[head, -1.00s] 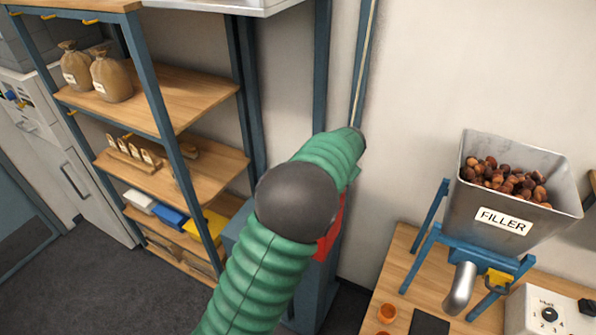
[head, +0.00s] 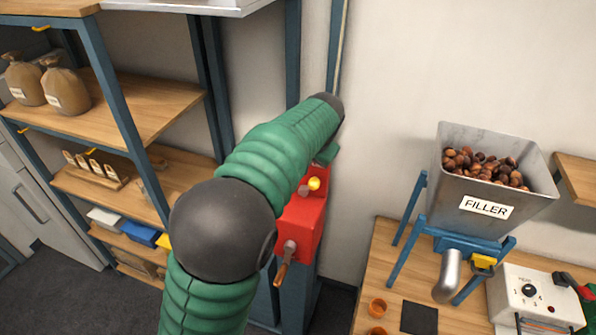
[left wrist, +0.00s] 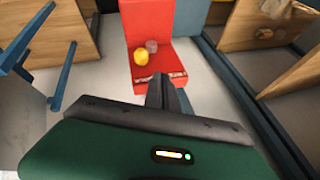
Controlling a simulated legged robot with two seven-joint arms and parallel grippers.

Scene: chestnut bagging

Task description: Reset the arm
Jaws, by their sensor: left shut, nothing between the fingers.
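My green left arm rises from the bottom of the head view, with a dark round elbow, and bends up and right in front of a red box. Its gripper is hidden there. In the left wrist view my left gripper (left wrist: 163,88) is shut and empty, with its two dark fingers together. Beyond the fingers is the red box (left wrist: 152,55) with a yellow knob (left wrist: 141,57); whether they touch it I cannot tell. The red box also shows in the head view (head: 304,222). My right gripper is in neither view.
A shelf rack (head: 118,100) with brown sacks (head: 66,90) stands at the left. At the right, a wooden table (head: 383,262) bears the metal filler hopper (head: 505,212) of chestnuts, orange cups (head: 377,306) and a white control box (head: 510,300). Plain wall lies between.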

